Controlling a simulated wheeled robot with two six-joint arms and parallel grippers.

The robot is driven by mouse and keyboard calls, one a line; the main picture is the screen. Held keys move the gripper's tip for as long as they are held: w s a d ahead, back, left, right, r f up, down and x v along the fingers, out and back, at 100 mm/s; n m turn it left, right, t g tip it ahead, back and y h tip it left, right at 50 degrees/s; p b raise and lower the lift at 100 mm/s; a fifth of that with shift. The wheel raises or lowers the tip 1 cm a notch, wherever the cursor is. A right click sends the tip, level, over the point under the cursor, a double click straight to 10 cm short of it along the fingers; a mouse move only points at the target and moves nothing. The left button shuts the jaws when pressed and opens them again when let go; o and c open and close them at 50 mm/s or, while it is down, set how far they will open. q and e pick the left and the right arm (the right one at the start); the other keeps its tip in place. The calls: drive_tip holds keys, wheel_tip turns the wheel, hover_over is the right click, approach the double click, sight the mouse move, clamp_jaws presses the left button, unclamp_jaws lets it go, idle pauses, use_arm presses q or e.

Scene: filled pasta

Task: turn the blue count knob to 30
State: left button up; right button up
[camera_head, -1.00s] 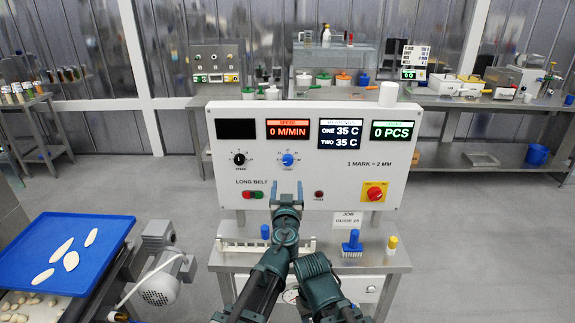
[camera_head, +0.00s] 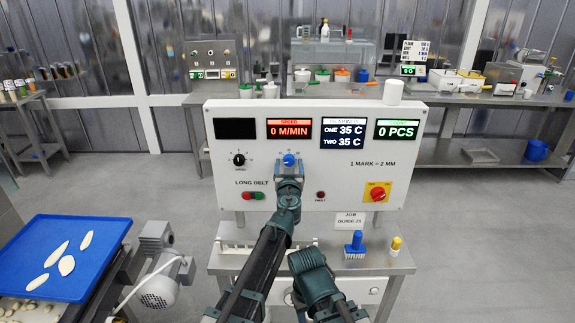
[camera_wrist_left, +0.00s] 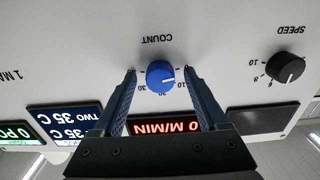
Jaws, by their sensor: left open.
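The blue count knob (camera_head: 288,159) sits on the white front panel (camera_head: 330,185), below the red speed display. In the left wrist view, which is upside down, the blue knob (camera_wrist_left: 160,77) lies between the fingers of my left gripper (camera_wrist_left: 160,72). The fingers are spread, with a gap visible on each side of the knob. In the head view my left gripper (camera_head: 289,169) points at the panel and covers the lower edge of the knob. Scale numbers 10 and 30 show around the knob; its exact setting is too small to read.
A black speed knob (camera_head: 239,160) is left of the blue one. Red and green buttons (camera_head: 252,196) and a red rotary switch on yellow (camera_head: 377,192) sit lower on the panel. A blue brush-like item (camera_head: 355,245) stands on the shelf below. A blue tray (camera_head: 60,258) is at left.

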use_arm(q)
clamp_jaws()
idle(0.3)
